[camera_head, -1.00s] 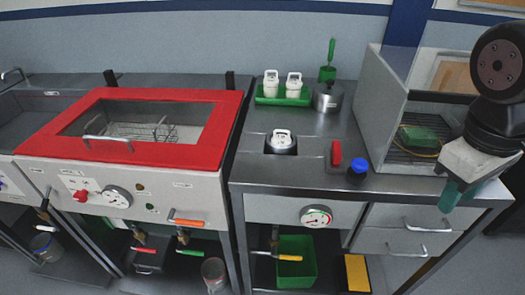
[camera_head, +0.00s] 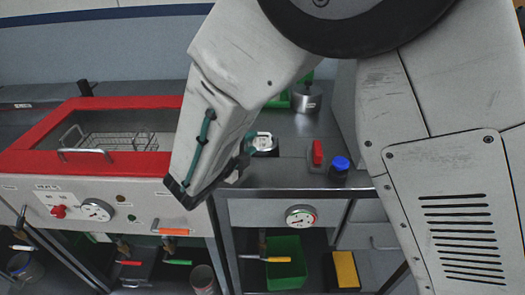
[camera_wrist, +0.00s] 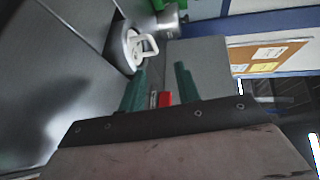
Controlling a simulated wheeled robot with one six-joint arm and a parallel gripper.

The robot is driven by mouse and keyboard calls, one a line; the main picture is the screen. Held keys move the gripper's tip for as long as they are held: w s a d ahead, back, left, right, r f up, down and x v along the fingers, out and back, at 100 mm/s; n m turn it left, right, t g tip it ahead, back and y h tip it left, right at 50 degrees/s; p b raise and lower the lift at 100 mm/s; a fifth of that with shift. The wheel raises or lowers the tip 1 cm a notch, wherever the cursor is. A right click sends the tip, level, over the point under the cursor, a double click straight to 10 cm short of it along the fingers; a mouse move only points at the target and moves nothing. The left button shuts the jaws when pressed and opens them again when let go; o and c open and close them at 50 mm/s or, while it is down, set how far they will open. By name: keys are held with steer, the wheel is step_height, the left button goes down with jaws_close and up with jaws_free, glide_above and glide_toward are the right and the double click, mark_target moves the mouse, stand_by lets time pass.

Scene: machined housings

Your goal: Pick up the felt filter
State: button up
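I cannot make out a thing that is clearly the felt filter. A white-handled round piece (camera_head: 265,142) sits in the worktop in the head view, partly hidden by my arm. It also shows in the wrist view (camera_wrist: 138,46), up and left of my fingers. My gripper (camera_wrist: 160,69) is open, with two green fingers apart and nothing between them. In the head view my arm link hides most of it, beside the white-handled piece.
A red switch (camera_head: 317,152) and a blue knob (camera_head: 340,163) stand at the worktop's front. A steel pot (camera_head: 307,98) is behind. A red-framed basin (camera_head: 50,162) is at left. A green bin (camera_head: 286,262) and a yellow-topped box (camera_head: 345,268) are below.

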mark_target(259, 147)
steer(key=shift+w+a+f+n+y, duration=0.2)
steer(key=shift+a+f+n+y, duration=0.1)
steer(key=shift+a+n, duration=0.1)
steer(key=x, duration=0.7)
steer(key=shift+w+d+f, duration=0.1)
steer(key=shift+w+f, duration=0.05)
jaws_close()
